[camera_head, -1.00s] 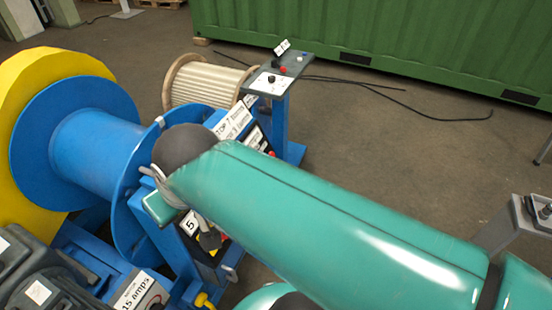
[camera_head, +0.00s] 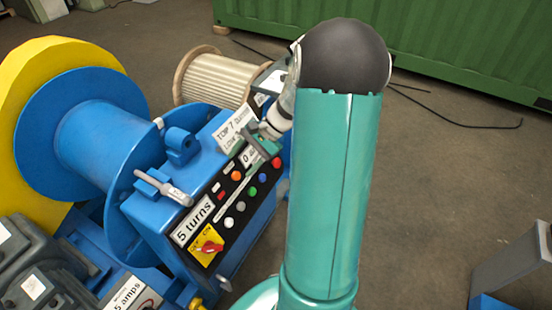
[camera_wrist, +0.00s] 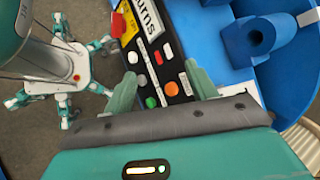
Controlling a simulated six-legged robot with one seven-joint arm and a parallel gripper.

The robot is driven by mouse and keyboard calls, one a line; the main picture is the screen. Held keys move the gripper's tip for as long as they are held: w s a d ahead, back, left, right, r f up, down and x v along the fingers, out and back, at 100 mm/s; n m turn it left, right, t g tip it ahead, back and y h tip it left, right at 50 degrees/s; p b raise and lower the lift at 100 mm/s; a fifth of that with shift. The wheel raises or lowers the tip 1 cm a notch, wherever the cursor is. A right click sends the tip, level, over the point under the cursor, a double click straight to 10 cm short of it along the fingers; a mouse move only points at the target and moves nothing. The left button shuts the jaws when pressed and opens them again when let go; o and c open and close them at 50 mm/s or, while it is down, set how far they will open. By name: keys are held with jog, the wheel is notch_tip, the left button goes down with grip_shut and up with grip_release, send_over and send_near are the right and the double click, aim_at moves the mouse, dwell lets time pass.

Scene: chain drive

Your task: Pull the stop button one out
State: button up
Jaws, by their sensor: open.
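A sloped black control panel (camera_head: 236,200) on the blue machine carries several buttons. A red button (camera_head: 276,162) is at its far end, close to my gripper. An orange button (camera_head: 237,176) sits further along the panel; it also shows in the wrist view (camera_wrist: 172,88). I cannot read which button is stop button one. My gripper (camera_head: 262,146) is over the far end of the panel, partly hidden by my arm. In the wrist view my gripper (camera_wrist: 163,86) is open and empty, with the panel between its fingers. The red button is hidden there.
A red rotary switch (camera_head: 211,247) sits on a yellow plate at the panel's near end. A blue bracket (camera_head: 181,145) and a grey-handled lever (camera_head: 165,187) stand beside the panel. The big blue spool (camera_head: 95,140) is left. Open floor lies right.

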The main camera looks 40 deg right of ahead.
jog(key=s+d+f+m+t+y, duration=0.2)
jog(key=d+f+m+t, duration=0.45)
jog(key=d+f, duration=0.4)
jog(key=m+t+h, duration=0.5)
jog(key=m+t, duration=0.3)
jog(key=m, duration=0.3)
send_near(279, 163)
jog(key=shift+g, duration=0.25)
jog(key=x, duration=0.8)
jog(key=shift+w+a+r, duration=0.15)
jog(key=shift+w+r, duration=0.05)
